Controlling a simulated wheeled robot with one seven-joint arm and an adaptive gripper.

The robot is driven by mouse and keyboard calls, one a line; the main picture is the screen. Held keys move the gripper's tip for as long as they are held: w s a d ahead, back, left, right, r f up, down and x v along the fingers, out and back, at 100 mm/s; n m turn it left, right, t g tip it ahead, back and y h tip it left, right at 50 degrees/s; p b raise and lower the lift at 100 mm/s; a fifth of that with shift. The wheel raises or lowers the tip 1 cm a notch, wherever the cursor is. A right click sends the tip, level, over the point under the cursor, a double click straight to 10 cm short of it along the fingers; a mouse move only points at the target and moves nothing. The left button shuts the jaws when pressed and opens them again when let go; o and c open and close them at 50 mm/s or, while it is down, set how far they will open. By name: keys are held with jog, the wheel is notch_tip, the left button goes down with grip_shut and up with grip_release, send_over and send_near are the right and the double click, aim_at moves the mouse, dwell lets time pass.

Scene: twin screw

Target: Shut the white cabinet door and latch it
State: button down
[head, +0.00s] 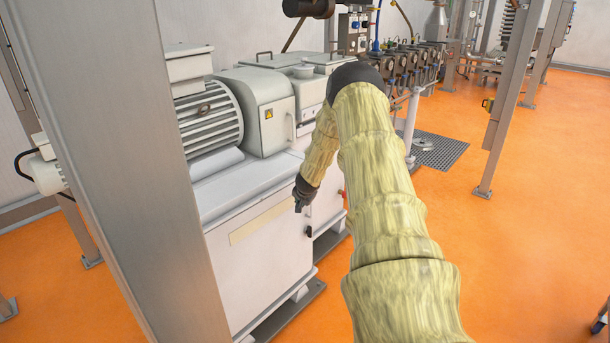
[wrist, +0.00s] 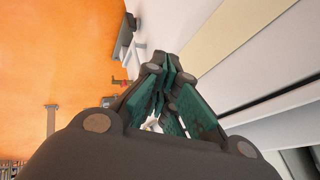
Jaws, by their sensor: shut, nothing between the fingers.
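The white cabinet door (head: 255,275) is the front panel under the motor, with a beige strip across its top. It looks about flush with the cabinet, but I cannot tell whether a small gap stays. A small black latch handle (head: 308,231) sits near its right edge. My gripper (head: 298,208) is shut and empty, pointing down in front of the door's upper right part, just above the latch handle. In the wrist view, my gripper's fingertips (wrist: 168,62) are together beside the white panel (wrist: 180,18); I cannot tell if they touch it.
A grey steel post (head: 135,170) stands close in front on the left. The motor (head: 208,118) and white housings sit on top of the cabinet. A red part (head: 341,192) is right of the door. The orange floor (head: 520,240) is open to the right.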

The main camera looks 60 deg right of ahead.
jog(key=shift+v, duration=2.6)
jog(key=shift+w+a, duration=0.1)
jog(key=shift+a, duration=0.1)
